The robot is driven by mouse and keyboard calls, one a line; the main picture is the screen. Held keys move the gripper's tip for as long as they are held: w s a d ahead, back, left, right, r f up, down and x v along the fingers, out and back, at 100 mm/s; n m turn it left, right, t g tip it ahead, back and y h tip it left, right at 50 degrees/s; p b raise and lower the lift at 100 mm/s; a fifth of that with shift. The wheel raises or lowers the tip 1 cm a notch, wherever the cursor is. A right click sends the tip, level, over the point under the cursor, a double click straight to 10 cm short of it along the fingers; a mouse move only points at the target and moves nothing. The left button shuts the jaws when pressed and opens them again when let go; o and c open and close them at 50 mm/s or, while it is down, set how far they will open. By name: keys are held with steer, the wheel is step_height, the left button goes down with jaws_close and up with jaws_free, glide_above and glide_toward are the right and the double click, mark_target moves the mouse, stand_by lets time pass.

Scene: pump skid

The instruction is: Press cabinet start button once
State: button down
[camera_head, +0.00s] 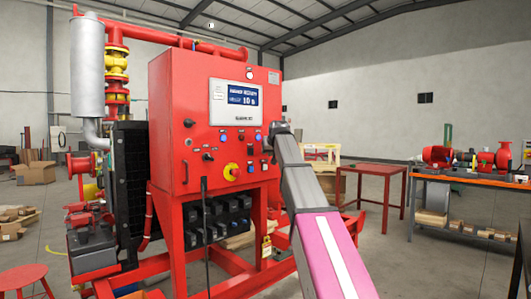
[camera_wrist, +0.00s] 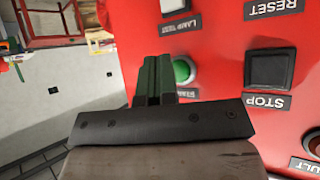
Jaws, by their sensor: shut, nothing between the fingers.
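The green round start button (camera_wrist: 183,70) is on the red panel in the wrist view, its left part hidden behind my fingers. Its label below is partly covered, with only its first letters readable. My gripper (camera_wrist: 152,78) is shut and empty, its dark fingers just left of the green button's centre in the picture; I cannot tell whether they touch it. In the head view the red cabinet (camera_head: 170,120) stands upright, and my gripper (camera_head: 274,130) is at its right front edge. My arm hides part of the panel's right side there.
In the wrist view a black stop button (camera_wrist: 270,69) is right of the green one, with reset and lamp test above. The cabinet has a display (camera_head: 236,103) and a red-yellow knob (camera_head: 231,171). A red table (camera_head: 383,170) and a workbench (camera_head: 465,182) stand right.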

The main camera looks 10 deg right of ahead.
steer(key=shift+w+a, duration=0.1)
steer(key=shift+w, duration=0.05)
stand_by(0.7)
steer(key=shift+w+a, duration=0.15)
steer(key=shift+w, duration=0.1)
steer(key=shift+w+a, duration=0.25)
steer(key=shift+w, duration=0.05)
stand_by(0.8)
steer(key=shift+s+d, duration=0.1)
steer(key=shift+s, duration=0.05)
stand_by(0.3)
steer(key=shift+s+d, duration=0.35)
steer(key=shift+s, duration=0.2)
steer(key=s+d, duration=0.1)
steer(key=s, duration=0.1)
steer(key=s+d, duration=0.2)
stand_by(0.6)
stand_by(0.4)
